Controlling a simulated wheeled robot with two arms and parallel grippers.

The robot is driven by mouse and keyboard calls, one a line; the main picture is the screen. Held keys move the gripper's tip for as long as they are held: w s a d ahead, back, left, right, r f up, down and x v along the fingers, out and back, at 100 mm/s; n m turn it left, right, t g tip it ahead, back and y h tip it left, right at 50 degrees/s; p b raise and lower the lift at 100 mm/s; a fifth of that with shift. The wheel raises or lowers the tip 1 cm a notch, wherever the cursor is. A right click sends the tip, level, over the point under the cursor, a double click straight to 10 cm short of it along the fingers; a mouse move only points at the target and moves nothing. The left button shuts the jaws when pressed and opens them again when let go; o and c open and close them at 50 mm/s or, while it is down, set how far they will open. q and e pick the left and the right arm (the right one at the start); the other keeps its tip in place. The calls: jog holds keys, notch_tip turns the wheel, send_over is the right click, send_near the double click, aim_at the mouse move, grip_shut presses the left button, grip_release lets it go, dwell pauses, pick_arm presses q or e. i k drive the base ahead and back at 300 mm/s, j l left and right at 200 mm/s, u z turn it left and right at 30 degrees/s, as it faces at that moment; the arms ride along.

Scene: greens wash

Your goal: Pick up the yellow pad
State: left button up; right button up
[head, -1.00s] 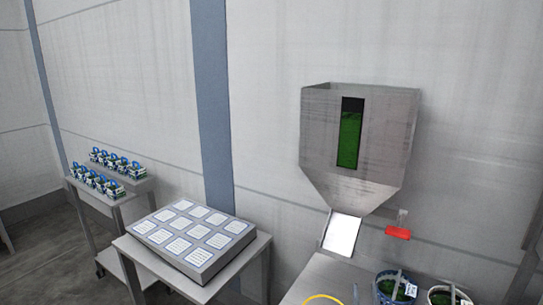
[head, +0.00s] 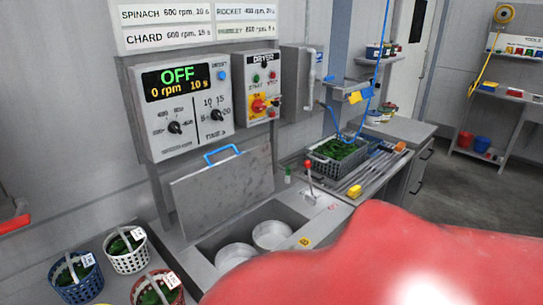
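Neither of my grippers is in the head view. Several small yellow things show, and I cannot tell for sure which is the pad. A small yellow block (head: 354,97) sits on the grey wall shelf beyond the dryer panel, beside a blue one (head: 367,92). Another yellow piece (head: 354,191) lies at the near end of the wet bench, below the crate of greens (head: 337,156). A flat yellow spot (head: 305,242) is on the dryer top near the red-knobbed lever (head: 308,165). More small coloured items stand under the TOOLS sign (head: 528,43), too small to tell apart.
A large red shape (head: 350,265) close to the camera covers the lower right. The dryer's lid (head: 225,190) is raised over two round drums (head: 270,234). Baskets of greens (head: 75,277) stand lower left. Open floor (head: 450,185) lies at the right.

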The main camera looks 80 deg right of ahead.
aim_at(354, 192)
jog(key=z, duration=3)
